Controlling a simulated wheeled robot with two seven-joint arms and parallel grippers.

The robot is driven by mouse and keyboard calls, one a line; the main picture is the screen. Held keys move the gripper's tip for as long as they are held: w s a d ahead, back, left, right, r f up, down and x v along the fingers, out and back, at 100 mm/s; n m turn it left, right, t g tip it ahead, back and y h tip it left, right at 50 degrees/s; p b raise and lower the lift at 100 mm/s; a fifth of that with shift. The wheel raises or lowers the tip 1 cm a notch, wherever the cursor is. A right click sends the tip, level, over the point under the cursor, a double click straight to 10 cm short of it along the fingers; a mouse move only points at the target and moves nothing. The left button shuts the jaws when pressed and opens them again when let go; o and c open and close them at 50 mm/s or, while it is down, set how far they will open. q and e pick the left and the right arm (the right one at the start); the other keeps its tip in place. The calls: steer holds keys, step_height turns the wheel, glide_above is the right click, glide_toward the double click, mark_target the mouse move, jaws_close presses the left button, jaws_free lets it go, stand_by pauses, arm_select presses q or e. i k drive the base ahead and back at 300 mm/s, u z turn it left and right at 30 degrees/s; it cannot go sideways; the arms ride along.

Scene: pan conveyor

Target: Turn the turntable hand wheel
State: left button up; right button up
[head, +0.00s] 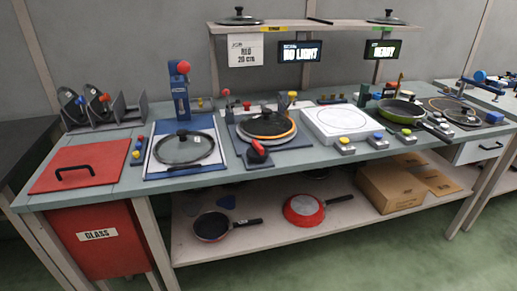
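A round dark plate with an orange rim (267,127), which looks like the turntable, sits on a blue-grey base mid-bench, with a black disc or lid on it. A red-handled part (257,147) stands at its front edge; I cannot tell for sure whether it is the hand wheel. A red knob on a short post (226,94) stands behind it to the left. Neither of my grippers is in view.
A glass lid (184,148) lies on a blue-framed station to the left, below a blue press (180,91). A white box (338,121) with push buttons in front and a green pan (401,112) stand to the right. A red hatch (80,167) is at far left.

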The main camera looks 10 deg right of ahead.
mark_target(257, 152)
steer(key=u, duration=0.05)
steer(key=k, duration=0.8)
steer(key=z, duration=0.7)
steer(key=i, duration=1.8)
steer(key=u, duration=0.7)
